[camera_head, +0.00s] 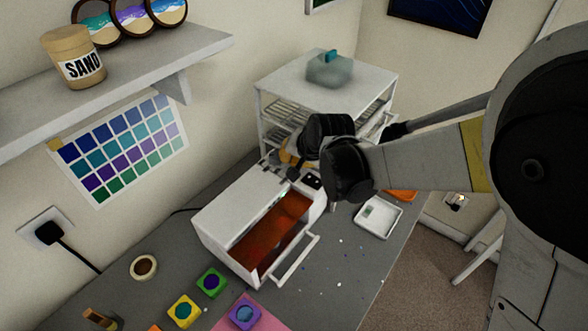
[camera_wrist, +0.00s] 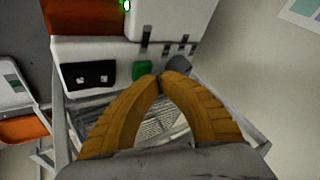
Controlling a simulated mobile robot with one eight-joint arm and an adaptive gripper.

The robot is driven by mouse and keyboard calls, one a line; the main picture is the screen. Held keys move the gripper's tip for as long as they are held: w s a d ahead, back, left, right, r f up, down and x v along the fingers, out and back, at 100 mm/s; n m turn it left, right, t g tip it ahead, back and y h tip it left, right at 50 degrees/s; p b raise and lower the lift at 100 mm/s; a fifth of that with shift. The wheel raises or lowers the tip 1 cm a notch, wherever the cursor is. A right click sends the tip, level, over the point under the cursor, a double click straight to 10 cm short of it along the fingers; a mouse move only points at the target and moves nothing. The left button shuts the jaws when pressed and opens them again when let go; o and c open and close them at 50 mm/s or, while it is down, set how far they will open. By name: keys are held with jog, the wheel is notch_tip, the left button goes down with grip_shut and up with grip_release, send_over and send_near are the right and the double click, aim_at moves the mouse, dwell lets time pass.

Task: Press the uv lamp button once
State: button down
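The white UV lamp (camera_head: 216,221) stands on the grey desk with an orange front and a handle. In the wrist view its end face (camera_wrist: 108,52) carries a black switch panel (camera_wrist: 88,74) and a green button (camera_wrist: 142,70). A small green light (camera_wrist: 127,5) glows near the orange part. My gripper (camera_wrist: 161,80) has its yellow fingers together at the tips, with nothing seen between them. The tips appear just right of the green button; I cannot tell whether they touch it. In the head view my wrist hides much of the gripper and the button.
A white shelf rack (camera_head: 330,85) with a translucent box on top stands behind the lamp. A white tray (camera_head: 378,217) lies right of the lamp. Colored molds (camera_head: 184,311) sit in front. A wall shelf (camera_head: 110,85) overhangs at left.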

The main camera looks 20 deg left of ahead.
jog(key=shift+f+b, duration=0.35)
jog(key=shift+f, duration=0.1)
dwell(0.6)
jog(key=shift+r, duration=0.15)
dwell(0.3)
jog(key=shift+r+p, duration=0.55)
jog(key=shift+r, duration=0.15)
jog(key=shift+r+p, duration=1.7)
jog(key=shift+r, duration=0.85)
jog(key=shift+f, duration=0.1)
